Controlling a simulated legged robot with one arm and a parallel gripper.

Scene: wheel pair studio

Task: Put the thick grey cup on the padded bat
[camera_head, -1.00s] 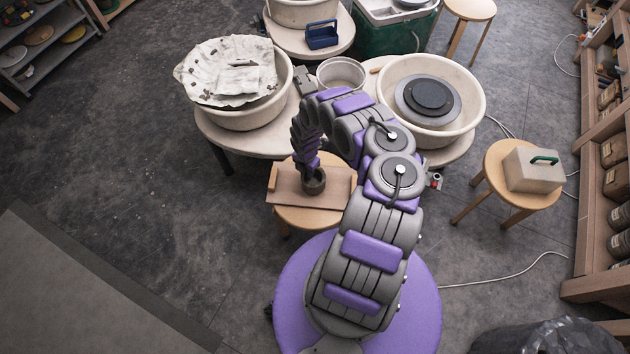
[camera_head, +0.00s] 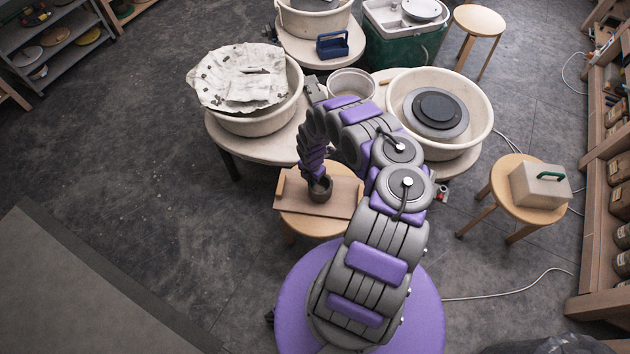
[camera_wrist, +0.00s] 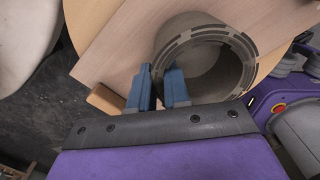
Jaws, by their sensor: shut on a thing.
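The thick grey cup (camera_head: 321,190) is upright on or just above a wooden board (camera_head: 343,204) on a low stool. In the wrist view the cup (camera_wrist: 245,65) is seen from above, empty, with a slotted thick rim. My gripper (camera_head: 317,176) is shut on the cup's near wall; its blue fingers (camera_wrist: 159,78) straddle that wall, one outside and one inside. Any gap under the cup cannot be told. A grey disc with a black round pad, seemingly the padded bat (camera_head: 435,107), lies bare in the right-hand wheel basin.
The right-hand basin's pale rim (camera_head: 486,122) stands around the bat. A cloth-covered basin (camera_head: 252,119) is at left, a light bucket (camera_head: 350,83) between them. A stool with a green-handled block (camera_head: 541,186) stands at right. Open floor (camera_head: 150,180) lies at left.

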